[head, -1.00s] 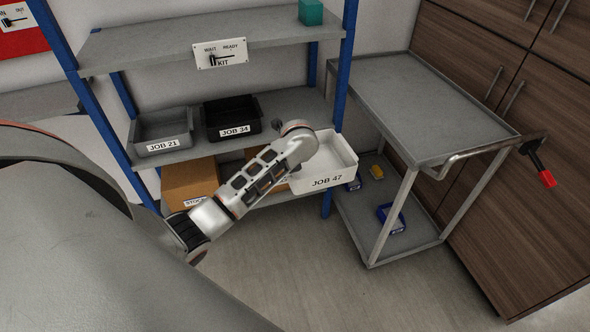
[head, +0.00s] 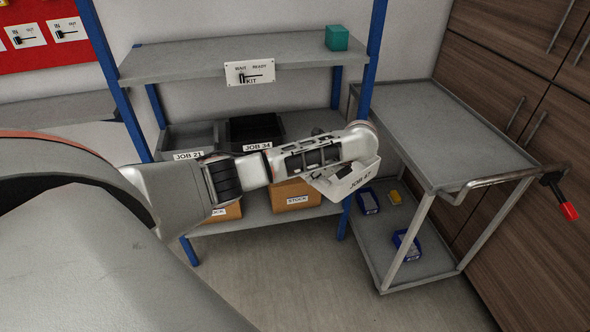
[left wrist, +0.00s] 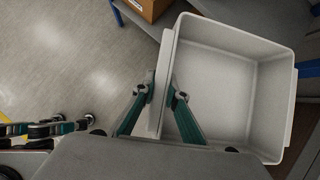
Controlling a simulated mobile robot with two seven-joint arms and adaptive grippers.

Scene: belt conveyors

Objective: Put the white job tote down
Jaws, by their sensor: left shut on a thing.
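The white job tote (head: 352,181), labelled JOB 47, is in the air by the right end of the shelf rack in the head view, partly hidden behind my left arm. It looks tilted there. In the left wrist view the tote (left wrist: 222,85) is empty. My left gripper (left wrist: 161,94) is shut on one side wall of it, one finger inside and one outside. The fingers are hidden in the head view. Teal and black parts (left wrist: 50,130) at the lower left of the wrist view look like my right gripper; its jaws are unclear.
The middle shelf holds a grey JOB 21 tote (head: 190,138) and a black JOB 34 tote (head: 255,130). STOCK cartons (head: 296,192) stand below.

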